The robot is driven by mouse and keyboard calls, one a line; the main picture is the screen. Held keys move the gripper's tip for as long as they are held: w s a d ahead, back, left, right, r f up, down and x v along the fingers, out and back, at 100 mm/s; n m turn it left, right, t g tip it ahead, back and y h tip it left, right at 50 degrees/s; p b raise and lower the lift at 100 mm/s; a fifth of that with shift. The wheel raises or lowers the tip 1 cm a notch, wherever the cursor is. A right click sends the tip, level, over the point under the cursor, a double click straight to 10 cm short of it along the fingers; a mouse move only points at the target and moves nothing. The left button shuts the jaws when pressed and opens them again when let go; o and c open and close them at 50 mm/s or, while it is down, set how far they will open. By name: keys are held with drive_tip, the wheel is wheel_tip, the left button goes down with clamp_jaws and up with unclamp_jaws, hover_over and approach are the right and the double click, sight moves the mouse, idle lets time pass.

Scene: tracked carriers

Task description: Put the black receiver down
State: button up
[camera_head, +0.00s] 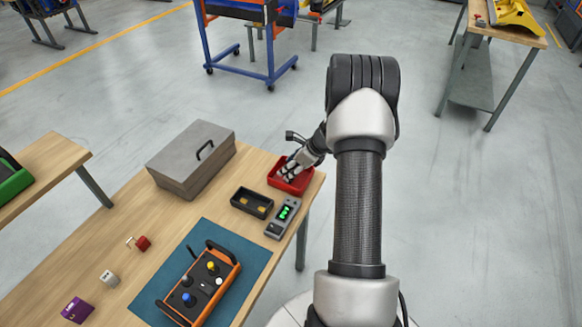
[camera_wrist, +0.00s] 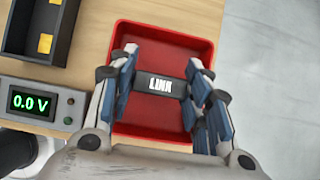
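The black receiver (camera_wrist: 161,86), a small dark block with the white word "LINK", shows between my fingers in the wrist view. My gripper (camera_wrist: 162,88) is closed on its two ends. Behind it is the red tray (camera_wrist: 165,37); whether the receiver touches the tray's floor I cannot tell. In the head view my gripper (camera_head: 292,171) reaches down at the red tray (camera_head: 304,186) on the wooden table's far right corner. The receiver is hidden there by the fingers.
A black bin with yellow pieces (camera_head: 252,203) and a meter (camera_head: 283,217) reading 0.0 V stand beside the tray. A grey lidded box (camera_head: 190,160) is to the left. An orange controller (camera_head: 205,285) lies on a blue mat (camera_head: 232,243). Small blocks lie left.

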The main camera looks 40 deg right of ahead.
drive_tip(key=o, duration=0.3)
drive_tip(key=shift+r, duration=0.1)
